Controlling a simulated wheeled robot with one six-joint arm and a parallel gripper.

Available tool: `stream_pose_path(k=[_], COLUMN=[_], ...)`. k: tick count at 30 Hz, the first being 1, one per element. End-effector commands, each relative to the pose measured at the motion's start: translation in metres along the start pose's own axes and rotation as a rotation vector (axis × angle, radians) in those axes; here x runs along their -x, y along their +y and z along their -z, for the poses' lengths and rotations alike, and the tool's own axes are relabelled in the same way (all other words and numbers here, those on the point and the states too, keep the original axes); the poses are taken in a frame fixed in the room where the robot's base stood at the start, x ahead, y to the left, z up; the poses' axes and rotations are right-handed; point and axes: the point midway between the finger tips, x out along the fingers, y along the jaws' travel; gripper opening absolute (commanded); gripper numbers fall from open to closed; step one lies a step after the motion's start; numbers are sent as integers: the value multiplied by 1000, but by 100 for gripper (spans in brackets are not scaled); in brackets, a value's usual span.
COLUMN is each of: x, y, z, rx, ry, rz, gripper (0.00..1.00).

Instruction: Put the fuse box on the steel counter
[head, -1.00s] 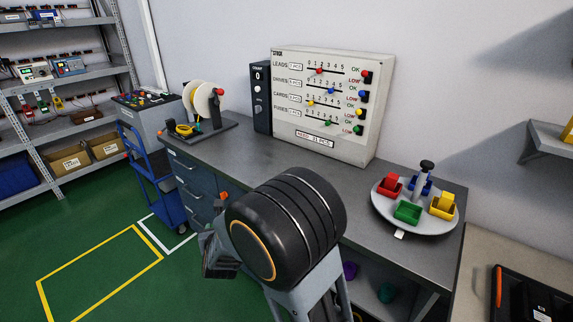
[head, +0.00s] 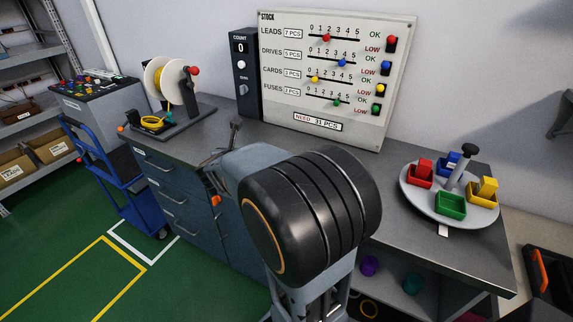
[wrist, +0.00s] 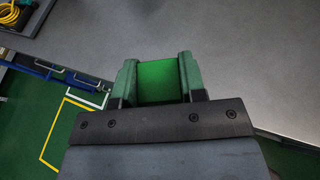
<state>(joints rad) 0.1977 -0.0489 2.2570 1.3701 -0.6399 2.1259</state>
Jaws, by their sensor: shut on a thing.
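The green fuse box (wrist: 157,82) is between the two fingers of my gripper (wrist: 158,75), which is shut on it. In the wrist view the grey steel counter (wrist: 235,55) lies beyond and below the fingers, and its front edge runs close by the gripper. I cannot tell the exact height of the box above it. In the head view the counter (head: 200,136) runs along the wall. My arm hides most of the gripper and the held box there.
A round carousel (head: 408,192) with red, blue, yellow and green bins stands at the counter's right. The green bin (head: 450,205) looks empty. A stock board (head: 345,115), a counter unit (head: 243,75) and a cable reel (head: 158,85) stand along the back. A blue trolley (head: 115,190) is left.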

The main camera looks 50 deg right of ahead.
Motion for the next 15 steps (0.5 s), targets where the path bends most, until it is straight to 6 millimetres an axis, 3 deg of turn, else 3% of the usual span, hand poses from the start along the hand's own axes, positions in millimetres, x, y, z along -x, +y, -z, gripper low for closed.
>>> stream_pose_path(k=[1,6,10,15], x=[-6,-7,-1,-2], y=[-27,-96,-131,-151], z=[-10,-39,-51,-59], rx=[-37,-107,-137,-151], ry=[-6,-6,-3,0], rz=[70,246,325,371], gripper=[14,14,14,14])
